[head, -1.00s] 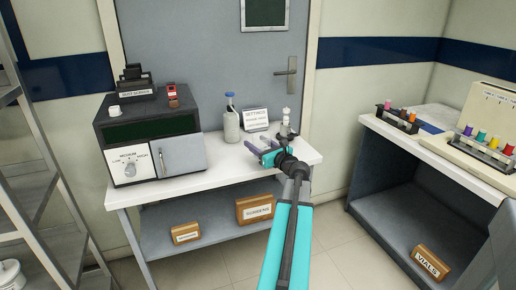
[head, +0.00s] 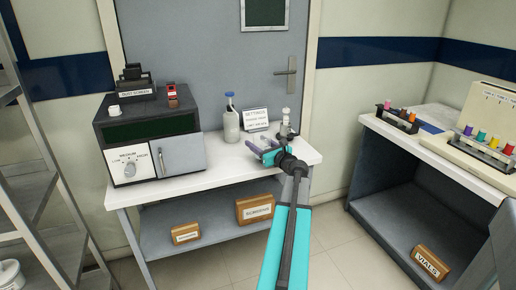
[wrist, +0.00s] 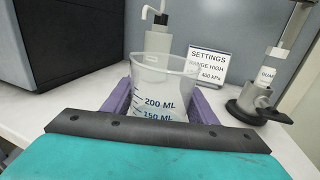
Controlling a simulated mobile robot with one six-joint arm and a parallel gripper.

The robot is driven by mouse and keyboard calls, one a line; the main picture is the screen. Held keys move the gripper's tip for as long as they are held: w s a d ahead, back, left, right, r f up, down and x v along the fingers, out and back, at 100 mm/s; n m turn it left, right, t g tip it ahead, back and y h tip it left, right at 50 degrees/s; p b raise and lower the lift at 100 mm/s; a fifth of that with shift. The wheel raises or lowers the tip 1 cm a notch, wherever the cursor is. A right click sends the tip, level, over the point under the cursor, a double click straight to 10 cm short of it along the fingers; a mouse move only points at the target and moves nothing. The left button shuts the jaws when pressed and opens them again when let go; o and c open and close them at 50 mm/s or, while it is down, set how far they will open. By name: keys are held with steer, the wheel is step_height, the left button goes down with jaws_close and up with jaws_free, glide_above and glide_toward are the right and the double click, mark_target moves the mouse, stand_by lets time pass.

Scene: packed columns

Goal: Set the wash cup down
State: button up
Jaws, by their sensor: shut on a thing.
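The wash cup (wrist: 163,88) is a clear graduated cup with dark marks reading 200 ML and 150 ML. It stands upright between the purple fingers of my gripper (wrist: 160,105) in the wrist view, and the fingers are shut on it. In the head view my gripper (head: 260,152) is over the right part of the white bench (head: 215,172); the cup is hard to make out there. The cup's base is hidden in the wrist view, so I cannot tell whether it touches the bench.
A pump bottle (head: 231,122) and a settings card (head: 255,119) stand behind the cup. A small stand with a dark base (wrist: 258,103) is at its right. A dark machine (head: 150,135) fills the bench's left. Bare bench shows between the machine and my gripper.

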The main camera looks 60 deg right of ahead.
steer(key=shift+f, duration=0.95)
steer(key=shift+f, duration=0.1)
steer(key=o, duration=1.1)
steer(key=shift+c, duration=0.2)
steer(key=shift+s, duration=0.15)
steer(key=v, duration=1.1)
steer(key=shift+s+a, duration=0.25)
steer(key=shift+s, duration=0.05)
